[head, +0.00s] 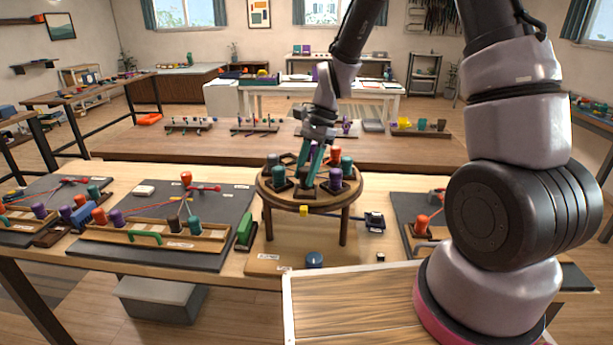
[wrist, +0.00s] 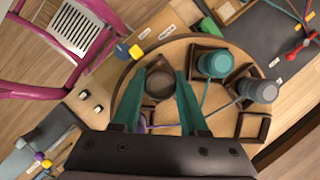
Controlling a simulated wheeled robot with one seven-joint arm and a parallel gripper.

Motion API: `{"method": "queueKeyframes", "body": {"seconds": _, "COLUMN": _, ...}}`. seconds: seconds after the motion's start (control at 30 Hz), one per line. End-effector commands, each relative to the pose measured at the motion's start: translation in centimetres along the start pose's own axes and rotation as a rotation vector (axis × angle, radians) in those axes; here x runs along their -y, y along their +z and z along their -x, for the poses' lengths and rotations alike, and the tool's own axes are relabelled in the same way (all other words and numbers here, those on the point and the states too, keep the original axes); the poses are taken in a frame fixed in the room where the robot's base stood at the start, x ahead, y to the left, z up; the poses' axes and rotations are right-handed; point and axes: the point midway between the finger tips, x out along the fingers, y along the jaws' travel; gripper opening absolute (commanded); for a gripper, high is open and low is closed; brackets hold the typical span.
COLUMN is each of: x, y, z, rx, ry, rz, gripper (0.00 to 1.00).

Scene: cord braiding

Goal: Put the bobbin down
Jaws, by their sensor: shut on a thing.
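My gripper (head: 310,158) reaches down over the round wooden stand (head: 310,207). Its two teal fingers are shut on a dark brown bobbin (wrist: 160,84), seen from above in the wrist view near the stand's edge. I cannot tell whether the bobbin touches the stand. In the wrist view, a teal bobbin (wrist: 213,64) and a grey bobbin (wrist: 260,90) stand right of the fingers. An empty square holder (wrist: 254,127) lies below them. A purple thing (wrist: 145,121) is mostly hidden by the left finger. An orange bobbin (head: 335,156) and a purple bobbin (head: 336,178) stand on the stand's right side.
A dark mat with a wooden rack (head: 150,238) of bobbins lies left of the stand. A green block (head: 244,231) is close to the stand's left leg. A small dark device (head: 374,220) lies to the right. A blue round thing (head: 314,260) sits in front.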

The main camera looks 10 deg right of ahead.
Motion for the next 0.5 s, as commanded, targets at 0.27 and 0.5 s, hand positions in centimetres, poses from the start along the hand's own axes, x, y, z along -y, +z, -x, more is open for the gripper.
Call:
{"method": "queueKeyframes", "body": {"seconds": 0.27, "x": -0.03, "y": -0.48, "z": -1.10, "rx": 0.000, "ry": 0.000, "rz": -0.001, "gripper": 0.00}}
{"method": "queueKeyframes", "body": {"seconds": 0.5, "x": -0.04, "y": -0.62, "z": -1.47, "rx": 0.001, "ry": 0.001, "rz": -0.002, "gripper": 0.00}}
